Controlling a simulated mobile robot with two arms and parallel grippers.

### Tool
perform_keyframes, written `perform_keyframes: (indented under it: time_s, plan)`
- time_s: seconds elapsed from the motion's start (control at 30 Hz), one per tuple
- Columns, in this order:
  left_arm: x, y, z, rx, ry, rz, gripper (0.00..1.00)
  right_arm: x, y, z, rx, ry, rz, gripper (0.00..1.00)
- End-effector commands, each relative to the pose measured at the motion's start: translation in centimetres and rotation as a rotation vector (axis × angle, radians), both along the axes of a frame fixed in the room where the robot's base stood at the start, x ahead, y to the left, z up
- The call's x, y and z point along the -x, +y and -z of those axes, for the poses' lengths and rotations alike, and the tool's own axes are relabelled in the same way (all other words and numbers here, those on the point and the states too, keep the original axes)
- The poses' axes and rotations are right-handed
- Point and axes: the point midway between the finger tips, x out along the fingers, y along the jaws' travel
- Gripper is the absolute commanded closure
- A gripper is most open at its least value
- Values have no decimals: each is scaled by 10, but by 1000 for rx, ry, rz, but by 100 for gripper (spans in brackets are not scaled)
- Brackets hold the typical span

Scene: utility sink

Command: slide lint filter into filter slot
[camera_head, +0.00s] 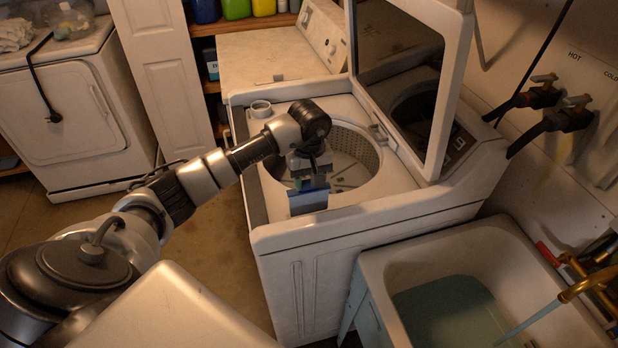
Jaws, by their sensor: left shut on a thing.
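My left gripper (308,170) is above the open top-load washer (330,232), near the front rim of its tub. It points down and is shut on a blue, flat lint filter (308,200). The filter hangs below the fingers with its face toward me, over the near edge of the tub opening. I cannot make out the filter slot; the arm and filter cover part of the rim. My right gripper is not in view.
The washer lid (400,70) stands open at the right of the tub. A utility sink (455,300) with bluish water is at the lower right, with a brass tap (590,285). Hoses and valves (565,110) are on the right wall. A white dryer (60,115) stands at the left.

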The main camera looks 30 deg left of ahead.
Motion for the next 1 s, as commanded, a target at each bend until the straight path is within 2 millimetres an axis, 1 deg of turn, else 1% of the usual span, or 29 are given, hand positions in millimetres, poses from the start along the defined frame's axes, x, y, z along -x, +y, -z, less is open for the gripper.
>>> perform_keyframes:
  time_s: [0.27,0.53,1.0]
  plan:
    - [0,0,0,0,0,0,90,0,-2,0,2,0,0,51]
    - [0,1,1,-1,-1,-1,90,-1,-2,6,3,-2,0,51]
    - [0,0,0,0,0,0,90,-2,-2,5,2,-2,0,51]
